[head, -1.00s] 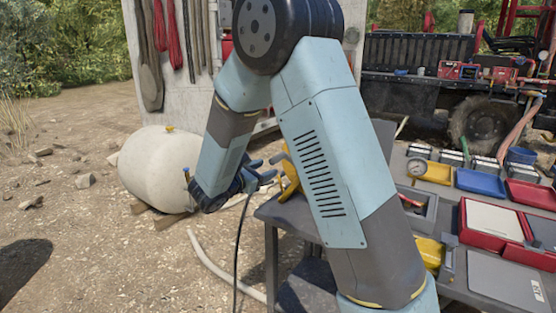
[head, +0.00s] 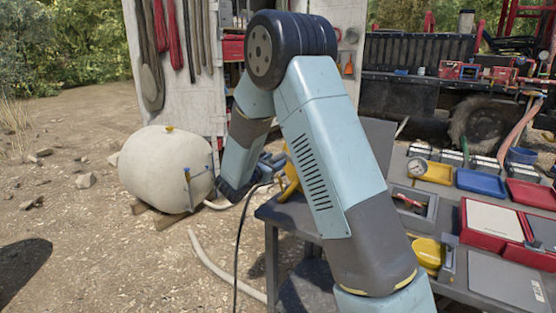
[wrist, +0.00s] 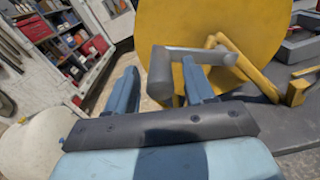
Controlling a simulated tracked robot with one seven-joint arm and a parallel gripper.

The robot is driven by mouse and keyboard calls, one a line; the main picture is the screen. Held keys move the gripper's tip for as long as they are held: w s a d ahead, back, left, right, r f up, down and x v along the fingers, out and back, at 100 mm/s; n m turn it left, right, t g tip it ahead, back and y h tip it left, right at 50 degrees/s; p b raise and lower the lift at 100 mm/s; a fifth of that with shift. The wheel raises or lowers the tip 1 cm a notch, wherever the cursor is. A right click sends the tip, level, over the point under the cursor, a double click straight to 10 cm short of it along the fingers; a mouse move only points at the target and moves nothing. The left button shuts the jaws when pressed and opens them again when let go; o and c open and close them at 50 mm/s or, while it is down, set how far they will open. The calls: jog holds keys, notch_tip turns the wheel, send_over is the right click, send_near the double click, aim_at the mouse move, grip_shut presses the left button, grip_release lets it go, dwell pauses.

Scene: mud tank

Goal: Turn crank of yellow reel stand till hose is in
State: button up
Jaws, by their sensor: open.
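The yellow reel stand (head: 291,181) is at the edge of the dark table, mostly hidden behind my arm in the head view. In the wrist view its large yellow disc (wrist: 225,25) fills the upper middle. A grey crank handle (wrist: 160,77) shows in front of the disc, joined to a grey bar. My gripper (wrist: 160,68) is open, and the handle appears between its two blue fingers. I cannot tell whether they touch it. My gripper also shows beside the reel in the head view (head: 272,162). A black hose (head: 239,235) hangs down near it.
A pale rounded tank (head: 160,170) lies on the ground at left. A pale hose (head: 215,265) lies on the dirt. An open cabinet (head: 232,70) stands behind.

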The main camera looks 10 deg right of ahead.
jog(key=shift+x, duration=1.4)
jog(key=shift+c, duration=0.4)
grip_shut()
